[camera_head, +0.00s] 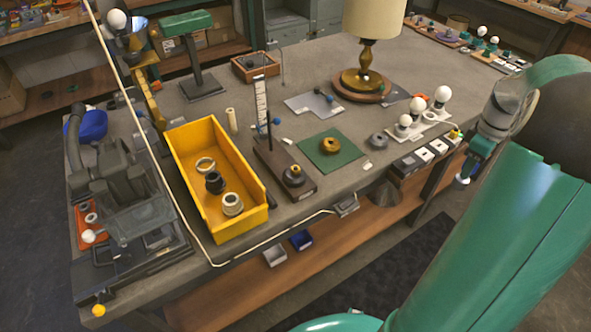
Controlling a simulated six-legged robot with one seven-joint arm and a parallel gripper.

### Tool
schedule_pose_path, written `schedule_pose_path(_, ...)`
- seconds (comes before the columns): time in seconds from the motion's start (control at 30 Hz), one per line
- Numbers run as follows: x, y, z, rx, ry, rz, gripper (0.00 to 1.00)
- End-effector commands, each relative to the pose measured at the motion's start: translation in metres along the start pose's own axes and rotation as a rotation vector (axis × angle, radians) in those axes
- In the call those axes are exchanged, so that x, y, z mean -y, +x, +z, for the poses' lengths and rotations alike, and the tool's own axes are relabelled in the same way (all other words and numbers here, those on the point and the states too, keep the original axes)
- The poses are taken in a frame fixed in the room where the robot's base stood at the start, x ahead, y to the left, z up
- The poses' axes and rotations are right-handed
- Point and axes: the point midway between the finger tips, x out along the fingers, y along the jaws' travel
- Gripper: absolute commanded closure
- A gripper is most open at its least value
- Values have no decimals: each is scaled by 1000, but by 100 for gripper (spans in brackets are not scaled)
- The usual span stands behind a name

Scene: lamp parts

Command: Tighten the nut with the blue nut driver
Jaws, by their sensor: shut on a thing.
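My gripper (468,170) is at the right, beside the table's right edge, partly hidden by my own arm. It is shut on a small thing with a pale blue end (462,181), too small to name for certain. A brass ring-shaped nut (331,144) lies on a green mat (345,160) on the table. A grey ring-shaped piece (378,141) lies right of the mat. My gripper is apart from all of these.
A yellow tray (181,151) holds several rings and sockets. A lamp with a cream shade (373,20) stands at the back. White bulbs (443,94) stand on a pale board at the right. Dark equipment with a blue part (92,125) fills the left side. A cable runs along the front.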

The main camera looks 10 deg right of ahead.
Motion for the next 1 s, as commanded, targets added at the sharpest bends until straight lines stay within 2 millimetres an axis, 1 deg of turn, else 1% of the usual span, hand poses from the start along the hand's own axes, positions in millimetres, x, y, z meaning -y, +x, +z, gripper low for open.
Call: schedule_pose_path(1.0,11,0,-15,0,-1,0,95)
